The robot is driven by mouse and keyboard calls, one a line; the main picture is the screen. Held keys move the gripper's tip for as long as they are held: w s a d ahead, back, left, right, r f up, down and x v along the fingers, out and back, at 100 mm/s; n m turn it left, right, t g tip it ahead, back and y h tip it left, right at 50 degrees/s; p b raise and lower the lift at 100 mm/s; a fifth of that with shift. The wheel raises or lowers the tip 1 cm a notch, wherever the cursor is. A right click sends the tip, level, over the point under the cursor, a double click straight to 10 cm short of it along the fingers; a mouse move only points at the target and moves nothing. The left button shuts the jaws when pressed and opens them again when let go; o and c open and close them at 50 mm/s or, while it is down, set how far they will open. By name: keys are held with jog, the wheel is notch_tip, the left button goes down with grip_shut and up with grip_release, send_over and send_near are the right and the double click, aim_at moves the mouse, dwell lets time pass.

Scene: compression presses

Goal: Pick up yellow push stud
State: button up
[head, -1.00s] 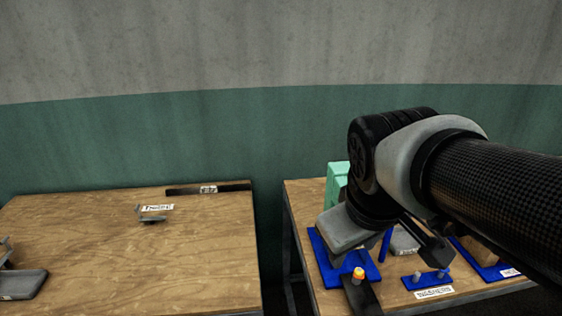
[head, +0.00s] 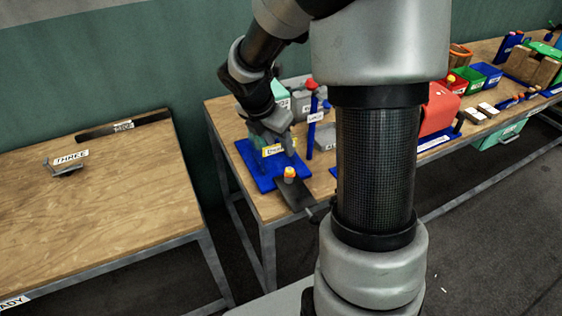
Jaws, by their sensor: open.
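A small stud-like piece with an orange-yellow cap (head: 290,173) stands upright at the front of a blue base plate (head: 250,170), by a dark flat lever (head: 296,195). I take it to be the yellow push stud, though it is small in the picture. My gripper (head: 284,146) is above the back of the blue plate, behind the stud and slightly to its left. It is open and apart from the stud.
A blue post (head: 311,125) with a red top stands right of my gripper. Grey blocks (head: 326,136), a red box (head: 440,108) and coloured bins (head: 486,74) are farther right. The left table (head: 110,210) is mostly bare, with a gap between the tables.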

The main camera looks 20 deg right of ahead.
jog(key=b, duration=0.1)
send_over(289, 170)
jog(key=a, duration=0.2)
notch_tip(289, 170, down, 8)
jog(key=r, duration=0.1)
jog(key=x, duration=0.3)
jog(key=s+b+x, duration=0.1)
jog(key=x, duration=0.1)
jog(key=shift+w+a+f, duration=0.1)
jog(key=shift+f, duration=0.3)
grip_shut()
